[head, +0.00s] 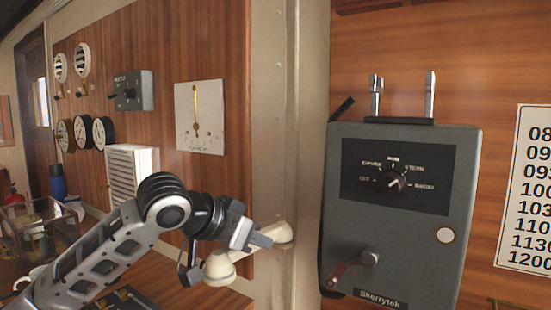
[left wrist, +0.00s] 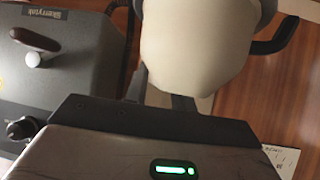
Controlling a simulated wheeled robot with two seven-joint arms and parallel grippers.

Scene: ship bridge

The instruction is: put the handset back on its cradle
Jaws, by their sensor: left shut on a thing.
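The cream handset (head: 219,268) is in my left gripper (head: 262,240), left of the grey telephone box and lower than its top. The gripper is shut on its middle, with one cream end toward me and the other near the pale post. In the left wrist view a cream end of the handset (left wrist: 195,45) fills the top middle, and the fingers are mostly hidden behind it. The cradle (head: 400,120) is a dark bar with two upright chrome prongs on top of the box. Nothing lies on it. My right gripper is not in view.
The grey telephone box (head: 455,200) has a selector knob (head: 391,182) and a crank (head: 352,267) on its front. A black piece (head: 342,109) sticks out at its upper left. A pale post (head: 305,130) stands beside it. The wall above the cradle is clear.

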